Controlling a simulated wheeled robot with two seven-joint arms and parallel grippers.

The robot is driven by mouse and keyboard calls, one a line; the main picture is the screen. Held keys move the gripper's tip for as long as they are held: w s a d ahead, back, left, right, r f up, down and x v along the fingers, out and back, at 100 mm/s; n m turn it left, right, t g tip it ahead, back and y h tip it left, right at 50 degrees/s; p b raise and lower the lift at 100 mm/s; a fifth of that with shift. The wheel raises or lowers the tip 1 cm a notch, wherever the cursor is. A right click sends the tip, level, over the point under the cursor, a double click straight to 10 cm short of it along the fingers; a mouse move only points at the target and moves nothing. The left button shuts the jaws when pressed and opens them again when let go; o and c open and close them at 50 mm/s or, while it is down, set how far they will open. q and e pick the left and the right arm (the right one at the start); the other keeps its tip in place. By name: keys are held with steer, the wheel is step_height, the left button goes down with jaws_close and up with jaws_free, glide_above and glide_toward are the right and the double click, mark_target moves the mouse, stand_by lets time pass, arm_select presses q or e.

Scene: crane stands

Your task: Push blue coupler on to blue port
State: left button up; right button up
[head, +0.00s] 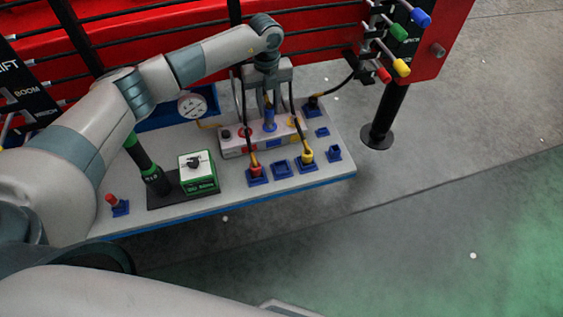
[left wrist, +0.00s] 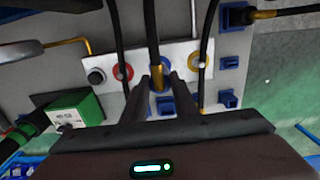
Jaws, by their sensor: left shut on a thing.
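My left gripper (head: 268,100) points down over the pale port block (head: 232,148), shut on the blue coupler (head: 269,115). The coupler stands upright at the middle of the block, at the blue port (head: 269,128). In the left wrist view, my left gripper's fingers (left wrist: 160,84) flank the coupler's brass-coloured stem (left wrist: 154,55), and blue shows between their tips. I cannot tell whether coupler and port are fully joined. The red port (left wrist: 122,72) and yellow port (left wrist: 200,61) sit on either side. My right gripper is not in view.
A red coupler (head: 256,170) and a yellow coupler (head: 307,155) stand in blue holders, with an empty holder (head: 282,170) between them. Black hoses hang close around my gripper. A green box (head: 198,172), a black-and-green lever (head: 147,165) and a gauge (head: 192,106) stand left.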

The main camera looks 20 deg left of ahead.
arm_select(q)
steer(key=shift+f+b, duration=0.65)
steer(key=shift+f, duration=0.3)
steer(key=o, duration=1.2)
steer(key=shift+r, duration=0.1)
steer(key=shift+r+p, duration=1.5)
steer(key=shift+r, duration=0.95)
